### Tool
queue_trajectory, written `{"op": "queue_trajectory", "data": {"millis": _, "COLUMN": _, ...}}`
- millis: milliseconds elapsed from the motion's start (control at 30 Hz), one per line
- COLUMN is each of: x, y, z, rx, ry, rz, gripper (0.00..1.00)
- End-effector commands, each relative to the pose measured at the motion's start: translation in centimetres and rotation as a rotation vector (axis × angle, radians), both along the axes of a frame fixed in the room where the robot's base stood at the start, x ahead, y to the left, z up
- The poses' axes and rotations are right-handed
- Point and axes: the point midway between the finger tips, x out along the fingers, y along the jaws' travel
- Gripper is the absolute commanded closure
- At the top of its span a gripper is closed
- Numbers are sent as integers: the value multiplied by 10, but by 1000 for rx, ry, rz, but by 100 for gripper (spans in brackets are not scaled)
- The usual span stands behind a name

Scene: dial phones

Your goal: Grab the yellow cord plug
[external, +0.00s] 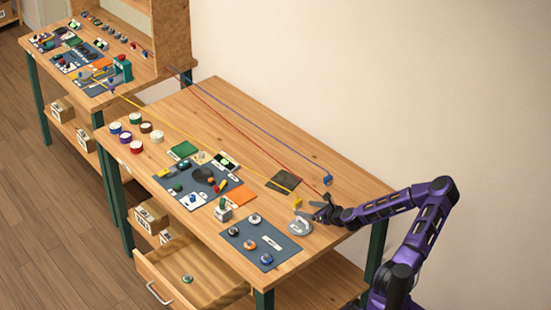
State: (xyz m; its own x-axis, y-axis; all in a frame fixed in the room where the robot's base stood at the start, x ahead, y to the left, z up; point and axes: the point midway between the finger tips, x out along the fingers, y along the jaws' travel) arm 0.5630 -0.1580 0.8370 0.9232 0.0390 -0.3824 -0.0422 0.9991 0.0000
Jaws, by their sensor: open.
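The yellow cord plug (297,202) is a small yellow block on the wooden table, near its right end. A yellow cord runs from it to the upper left, across to the other table. My gripper (314,211) is open, close to the right of the yellow plug and low over the table. I cannot tell whether a finger touches the plug. The red cord (262,147) ends right by my gripper, where its plug is partly hidden.
A blue plug (328,180) lies behind my gripper. A round grey object (299,228) sits just in front of it. A blue-grey mat (251,254) with several knobs and a dark square pad (284,180) are nearby. An open drawer (190,278) juts out at the front.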

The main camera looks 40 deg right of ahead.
Motion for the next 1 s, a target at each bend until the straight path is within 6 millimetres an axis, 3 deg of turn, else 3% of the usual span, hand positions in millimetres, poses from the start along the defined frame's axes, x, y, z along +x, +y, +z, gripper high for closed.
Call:
{"op": "queue_trajectory", "data": {"millis": 167, "x": 12, "y": 0, "z": -3, "rx": -1, "ry": 0, "rz": -1, "gripper": 18}}
{"op": "queue_trajectory", "data": {"millis": 467, "x": 53, "y": -1, "z": -12, "rx": -1, "ry": 1, "rz": 0, "gripper": 18}}
{"op": "queue_trajectory", "data": {"millis": 767, "x": 57, "y": -2, "z": -13, "rx": 0, "ry": 1, "rz": 0, "gripper": 18}}
{"op": "queue_trajectory", "data": {"millis": 1000, "x": 57, "y": -2, "z": -13, "rx": 0, "ry": 1, "rz": 0, "gripper": 61}}
